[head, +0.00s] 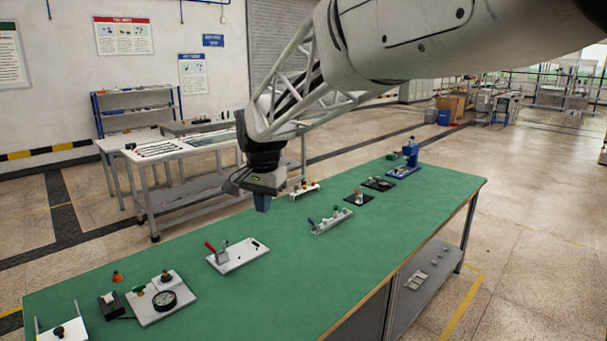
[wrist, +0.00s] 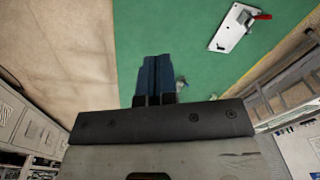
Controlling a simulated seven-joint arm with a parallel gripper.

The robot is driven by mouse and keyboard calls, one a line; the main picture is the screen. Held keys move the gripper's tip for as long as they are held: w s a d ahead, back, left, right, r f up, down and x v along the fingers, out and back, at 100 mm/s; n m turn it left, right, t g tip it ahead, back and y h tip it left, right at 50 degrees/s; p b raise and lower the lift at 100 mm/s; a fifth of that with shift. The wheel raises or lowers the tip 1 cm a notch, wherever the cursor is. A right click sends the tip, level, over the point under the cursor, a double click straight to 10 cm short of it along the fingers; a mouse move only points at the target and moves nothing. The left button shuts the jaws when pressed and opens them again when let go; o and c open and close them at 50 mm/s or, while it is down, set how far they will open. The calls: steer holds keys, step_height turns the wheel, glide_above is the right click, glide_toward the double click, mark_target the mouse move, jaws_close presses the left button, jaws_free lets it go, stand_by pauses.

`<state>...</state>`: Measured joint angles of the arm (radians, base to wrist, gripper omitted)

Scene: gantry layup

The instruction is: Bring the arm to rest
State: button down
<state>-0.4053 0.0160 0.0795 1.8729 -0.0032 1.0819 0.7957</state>
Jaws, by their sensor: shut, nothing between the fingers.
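My gripper (head: 262,203) hangs from my arm above the back part of the green table (head: 300,285) in the head view, fingers pointing down. In the wrist view its two blue fingers (wrist: 154,80) are together, with nothing between them. The gripper is apart from the table fixtures. A white plate with a red-handled clamp (head: 238,256) lies to the left of and nearer than the gripper; it also shows at the top right of the wrist view (wrist: 238,27).
A white rail fixture with a blue handle (head: 331,221) sits right of the gripper. A plate with a dial gauge (head: 160,299) is at the left. A blue press (head: 408,158) stands at the far end. Behind is a grey bench (head: 180,150). Green surface between fixtures is clear.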

steer(key=s+d+n, duration=0.1)
steer(key=s+d, duration=0.7)
steer(key=d, duration=0.3)
steer(key=s+d+f+n, duration=0.1)
steer(key=s+d+f, duration=0.1)
steer(key=s+d, duration=0.3)
steer(key=s+d+f+n+t, duration=0.1)
steer(key=s+d+f, duration=0.2)
steer(key=s, duration=0.9)
steer(key=s+d+f+n, duration=0.1)
steer(key=s+d+f, duration=0.2)
steer(key=s+d, duration=0.5)
steer(key=shift+s+d+t+h, duration=0.3)
steer(key=shift+s+d, duration=0.1)
steer(key=shift+s, duration=0.35)
